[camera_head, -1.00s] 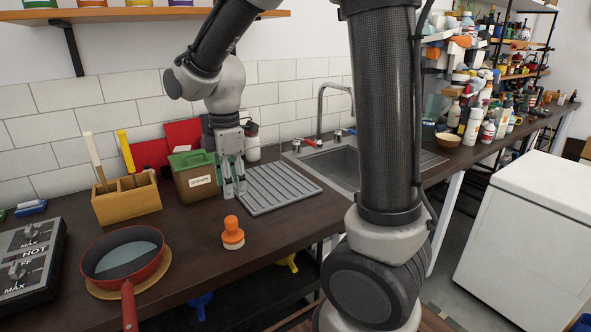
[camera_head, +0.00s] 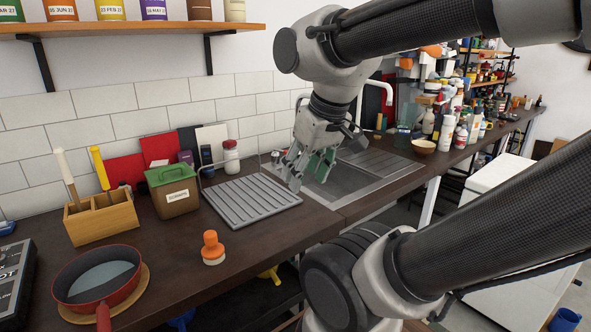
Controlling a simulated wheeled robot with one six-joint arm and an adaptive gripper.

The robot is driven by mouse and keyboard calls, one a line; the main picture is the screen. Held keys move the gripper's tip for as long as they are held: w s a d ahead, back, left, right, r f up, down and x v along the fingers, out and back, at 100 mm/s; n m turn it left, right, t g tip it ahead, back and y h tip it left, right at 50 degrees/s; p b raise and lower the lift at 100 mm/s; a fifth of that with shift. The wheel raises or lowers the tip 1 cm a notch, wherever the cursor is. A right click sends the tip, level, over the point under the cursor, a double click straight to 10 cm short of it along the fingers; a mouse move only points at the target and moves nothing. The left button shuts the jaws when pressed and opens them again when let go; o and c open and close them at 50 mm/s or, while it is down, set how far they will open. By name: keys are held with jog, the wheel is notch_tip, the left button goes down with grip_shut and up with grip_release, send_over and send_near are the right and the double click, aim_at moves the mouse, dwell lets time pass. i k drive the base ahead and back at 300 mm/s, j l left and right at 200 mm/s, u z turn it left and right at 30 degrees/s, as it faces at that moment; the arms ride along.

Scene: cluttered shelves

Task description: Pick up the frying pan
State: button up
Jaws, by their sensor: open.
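The red frying pan (camera_head: 99,280) with a dark grey inside rests on a round wooden trivet (camera_head: 137,296) at the front left of the counter. Its red handle (camera_head: 103,317) points toward the front edge and is cut off by the bottom of the picture. My gripper (camera_head: 306,176) is open and empty. It hangs tilted downward above the sink's left side, beside the drying rack, well to the right of the pan and farther back.
An orange-handled brush (camera_head: 213,248) stands right of the pan. A grey drying rack (camera_head: 246,200), a green-lidded box (camera_head: 174,190) and a wooden utensil holder (camera_head: 103,219) stand behind. A dark hotplate (camera_head: 14,285) is at the left edge. A shelf (camera_head: 130,28) hangs above.

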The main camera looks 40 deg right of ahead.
aim_at(98, 279)
jog(key=k+j, duration=0.25)
jog(key=j, duration=0.15)
jog(key=k+j, duration=0.55)
jog(key=j, duration=0.25)
